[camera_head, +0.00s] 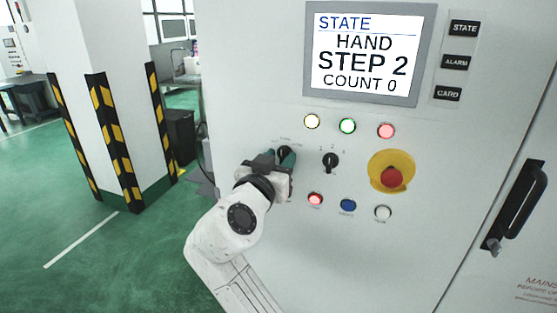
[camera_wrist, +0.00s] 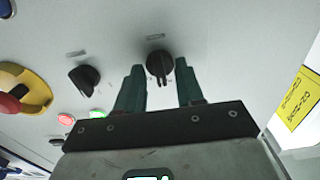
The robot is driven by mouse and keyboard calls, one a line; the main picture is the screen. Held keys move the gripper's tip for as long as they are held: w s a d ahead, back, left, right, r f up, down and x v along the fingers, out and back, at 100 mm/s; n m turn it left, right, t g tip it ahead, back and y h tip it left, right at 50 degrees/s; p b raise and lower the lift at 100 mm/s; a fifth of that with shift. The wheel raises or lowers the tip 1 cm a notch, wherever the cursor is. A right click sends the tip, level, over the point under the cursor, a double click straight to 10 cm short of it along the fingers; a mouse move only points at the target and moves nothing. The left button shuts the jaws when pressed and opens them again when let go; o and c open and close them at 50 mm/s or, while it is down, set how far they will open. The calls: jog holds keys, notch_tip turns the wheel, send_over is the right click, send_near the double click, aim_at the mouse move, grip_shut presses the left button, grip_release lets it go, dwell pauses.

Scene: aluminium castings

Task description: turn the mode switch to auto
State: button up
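The mode switch is a black rotary knob (camera_wrist: 160,64) on the pale panel. In the wrist view it stands between the two green fingers of my gripper (camera_wrist: 159,76), with a gap on each side. My gripper is open and its fingertips are close to the panel. In the head view my gripper (camera_head: 284,160) partly covers the mode switch (camera_head: 284,151); small labels show around it, too small to read surely. The screen (camera_head: 365,52) reads STATE, HAND, STEP 2, COUNT 0.
A second black knob (camera_head: 330,161) is right of the mode switch. An emergency stop (camera_head: 391,177) on a yellow plate is farther right. Lamps (camera_head: 347,126) are above, buttons (camera_head: 348,205) below. A door handle (camera_head: 517,205) stands out at right. A striped pillar (camera_head: 100,110) is at left.

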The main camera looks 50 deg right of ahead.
jog(key=shift+c, duration=0.4)
grip_shut()
jog(key=shift+f+b, duration=0.15)
jog(key=shift+b, duration=0.45)
jog(key=shift+f+m+b, duration=0.15)
jog(key=shift+m+b, duration=0.25)
jog(key=shift+b, duration=0.15)
jog(key=m+b, duration=0.2)
jog(key=b, duration=0.4)
jog(key=shift+f+m, duration=0.15)
jog(key=shift+m, duration=0.15)
jog(key=m+b, duration=0.3)
jog(key=b, duration=0.2)
jog(key=m+b, duration=0.1)
jog(key=b, duration=0.1)
jog(key=m+b, duration=0.1)
jog(key=b, duration=0.1)
jog(key=shift+r+m, duration=0.3)
